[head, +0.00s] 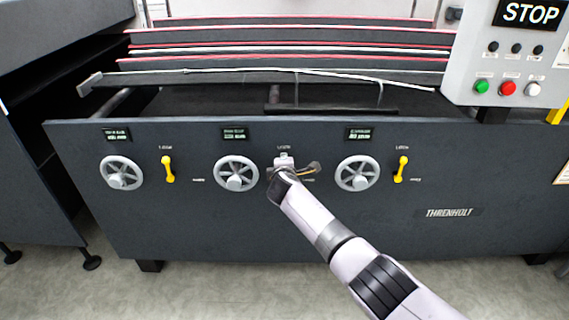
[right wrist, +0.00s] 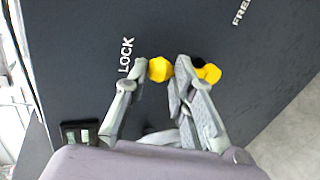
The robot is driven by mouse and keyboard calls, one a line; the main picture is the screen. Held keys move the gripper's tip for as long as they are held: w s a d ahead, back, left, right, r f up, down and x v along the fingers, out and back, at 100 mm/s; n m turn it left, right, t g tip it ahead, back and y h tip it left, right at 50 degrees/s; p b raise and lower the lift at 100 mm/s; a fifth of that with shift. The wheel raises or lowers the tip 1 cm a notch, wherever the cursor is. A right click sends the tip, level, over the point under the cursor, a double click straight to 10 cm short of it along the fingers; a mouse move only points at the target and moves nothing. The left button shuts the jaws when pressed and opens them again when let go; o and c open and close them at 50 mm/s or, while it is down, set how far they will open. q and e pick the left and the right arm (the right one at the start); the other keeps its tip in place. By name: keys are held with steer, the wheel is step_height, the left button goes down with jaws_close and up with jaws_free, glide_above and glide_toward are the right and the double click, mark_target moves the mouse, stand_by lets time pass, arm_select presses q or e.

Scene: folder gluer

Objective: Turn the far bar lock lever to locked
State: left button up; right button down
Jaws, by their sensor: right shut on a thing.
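My right gripper (head: 287,168) is at the middle lock lever on the dark machine front, between the middle and right handwheels. The arm and gripper hide most of that lever in the head view. In the right wrist view, the right gripper (right wrist: 160,98) is shut on the yellow lever (right wrist: 160,69). One yellow end lies beside the white LOCK lettering (right wrist: 126,54); another yellow part shows past the right finger. The FREE lettering (right wrist: 241,12) is at the upper right. The lever's exact angle is hard to tell. My left gripper is out of view.
Two other yellow levers, left (head: 168,169) and right (head: 402,169), stand roughly upright. Handwheels (head: 121,173), (head: 236,174) and (head: 357,173) sit close by, with small displays above. A control box (head: 508,60) overhangs at upper right. The floor in front is clear.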

steer(key=shift+s+f, duration=0.2)
steer(key=shift+f, duration=0.35)
steer(key=c, duration=1.5)
jaws_free()
steer(key=shift+o, duration=1.3)
steer(key=shift+s+a, duration=0.1)
steer(key=r+v, duration=0.1)
steer(key=v, duration=1.1)
steer(key=shift+w, duration=0.25)
steer(key=shift+f, duration=0.1)
